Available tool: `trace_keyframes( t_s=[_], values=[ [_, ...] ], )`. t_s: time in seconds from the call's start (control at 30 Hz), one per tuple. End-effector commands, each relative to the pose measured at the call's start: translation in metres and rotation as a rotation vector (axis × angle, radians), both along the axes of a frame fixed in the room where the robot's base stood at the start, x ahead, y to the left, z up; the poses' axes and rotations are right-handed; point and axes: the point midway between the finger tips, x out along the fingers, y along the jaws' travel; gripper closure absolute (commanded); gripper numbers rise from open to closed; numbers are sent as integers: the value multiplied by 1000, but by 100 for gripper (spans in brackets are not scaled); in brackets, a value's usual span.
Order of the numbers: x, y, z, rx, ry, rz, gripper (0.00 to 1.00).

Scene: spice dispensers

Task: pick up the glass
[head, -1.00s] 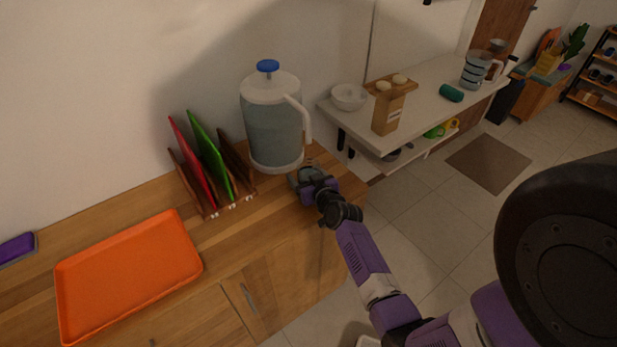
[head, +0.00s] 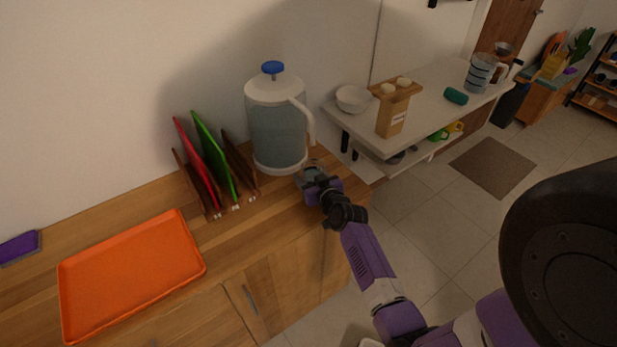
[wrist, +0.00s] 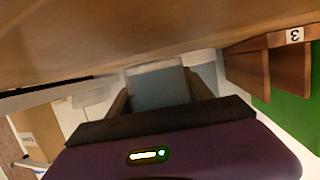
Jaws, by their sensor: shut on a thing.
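The glass (head: 307,169) is a small grey-blue see-through cup near the right end of the wooden counter, beside the base of the big jug. My gripper (head: 311,179) is shut on it, coming from the front right. In the wrist view the glass (wrist: 158,86) sits between the two fingers of my gripper (wrist: 160,100), one on each side. My gripper's body hides its lower part there. I cannot tell whether the glass touches the counter or is slightly above it.
The large jug (head: 277,130) with a blue knob stands close behind the glass. A rack with red and green boards (head: 213,160) and an orange tray (head: 130,275) are to the left. A white table (head: 430,100) with a bowl (head: 353,98) lies beyond the counter's right edge.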

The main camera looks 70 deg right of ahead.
Motion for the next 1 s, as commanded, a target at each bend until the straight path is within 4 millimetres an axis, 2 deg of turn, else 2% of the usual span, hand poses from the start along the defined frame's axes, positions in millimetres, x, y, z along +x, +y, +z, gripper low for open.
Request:
trace_keyframes(
  t_s=[0.57,1.0],
  values=[
    [1,-1,62,-5,-3,1,100],
    [-42,26,59,-1,-1,0,100]
  ],
)
